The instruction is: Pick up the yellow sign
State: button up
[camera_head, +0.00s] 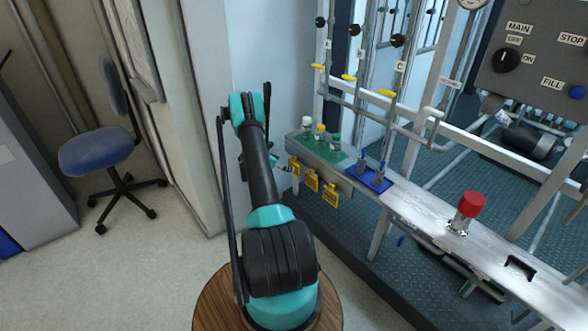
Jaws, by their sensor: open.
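Three yellow signs hang in a row on the front edge of the metal bench: a left one (294,168), a middle one (312,181) and a right one (330,194). Each has a dark-edged design too small to read. My gripper (284,164) is small in view, partly hidden behind my own arm link. It is open, just left of the left sign and close to it. I cannot tell whether they touch. No sign is visibly held.
On the bench (415,203) are a green mat (306,145) with small bottles, a blue tray (372,182) and a red button (470,205). Pipes with yellow-handled valves (348,77) rise behind. A control panel (535,55) is upper right. A blue chair (95,150) stands left on open floor.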

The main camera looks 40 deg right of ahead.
aim_at(293, 163)
jog(key=shift+w+r+x, duration=0.1)
jog(key=shift+x, duration=1.8)
jog(key=shift+w+r+x, duration=0.1)
jog(key=shift+w+x, duration=0.05)
jog(key=shift+x, duration=1.75)
jog(key=shift+d, duration=0.15)
jog(key=c, duration=1)
